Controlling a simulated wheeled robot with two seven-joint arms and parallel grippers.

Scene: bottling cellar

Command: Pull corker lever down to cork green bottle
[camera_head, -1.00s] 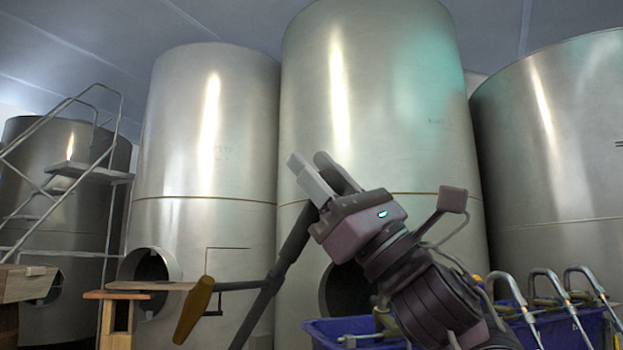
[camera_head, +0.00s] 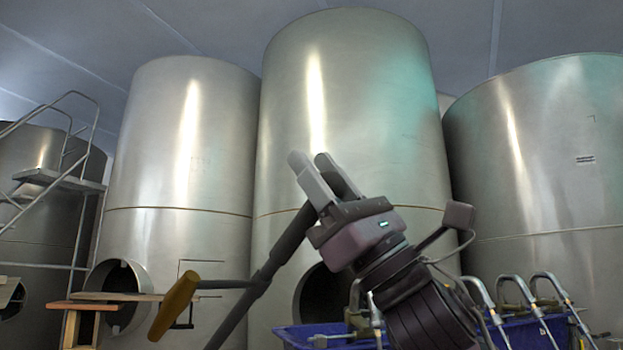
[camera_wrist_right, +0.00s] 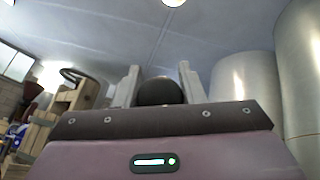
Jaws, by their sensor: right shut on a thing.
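The corker lever (camera_head: 275,258) is a dark bar that slants up from the bottom edge to my right gripper (camera_head: 312,163) in the head view. The gripper is shut on the lever's upper end. In the wrist view the dark rounded lever end (camera_wrist_right: 160,92) sits between the two grey fingers. A rod with a yellow-brown wooden handle (camera_head: 174,307) shows to the left of the lever, lower down. The corker's lower part and the green bottle are out of view. My left gripper is not in view.
Large steel tanks (camera_head: 352,110) stand behind. A blue crate (camera_head: 330,334) and several curved metal tubes (camera_head: 548,292) are at lower right. A wooden stand (camera_head: 72,325) and a metal stair (camera_head: 62,182) are at left. Wooden crates (camera_wrist_right: 75,98) show in the wrist view.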

